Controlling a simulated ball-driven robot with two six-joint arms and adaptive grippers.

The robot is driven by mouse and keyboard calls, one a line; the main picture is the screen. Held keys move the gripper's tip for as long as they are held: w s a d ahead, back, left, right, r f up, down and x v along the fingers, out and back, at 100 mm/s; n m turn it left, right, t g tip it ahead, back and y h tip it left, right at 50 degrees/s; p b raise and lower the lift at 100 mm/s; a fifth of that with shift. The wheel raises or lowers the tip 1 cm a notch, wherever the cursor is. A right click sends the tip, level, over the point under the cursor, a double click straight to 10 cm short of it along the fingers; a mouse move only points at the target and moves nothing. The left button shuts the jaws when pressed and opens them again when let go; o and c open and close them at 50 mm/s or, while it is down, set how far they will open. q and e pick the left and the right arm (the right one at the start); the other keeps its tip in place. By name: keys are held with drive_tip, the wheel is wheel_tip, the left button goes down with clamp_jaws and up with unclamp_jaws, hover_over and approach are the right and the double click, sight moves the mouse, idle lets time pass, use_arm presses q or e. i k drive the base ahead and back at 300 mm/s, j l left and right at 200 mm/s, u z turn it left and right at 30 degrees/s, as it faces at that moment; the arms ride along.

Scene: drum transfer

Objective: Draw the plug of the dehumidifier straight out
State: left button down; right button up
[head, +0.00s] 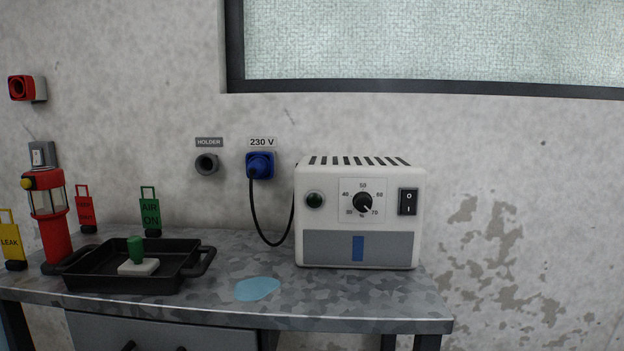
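The dehumidifier (358,185) is a white box with a vented top, a dial, a rocker switch and a dark green lamp. It stands on the workbench (340,303) at the middle right. Its blue plug (260,166) sits in the wall socket under the "230 V" label, and a black cable (260,228) hangs in a loop from it to the box's left side. The plug hides most of the socket. Neither of my grippers shows in the head view.
A grey round holder (206,164) is on the wall left of the plug. A black tray (135,278) holds a green-handled block. A red lantern (50,225) and several tags stand at the left. A light blue puddle-like patch (257,289) lies on the bench front.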

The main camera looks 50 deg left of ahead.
sight(259, 166)
drive_tip(key=u, duration=1.95)
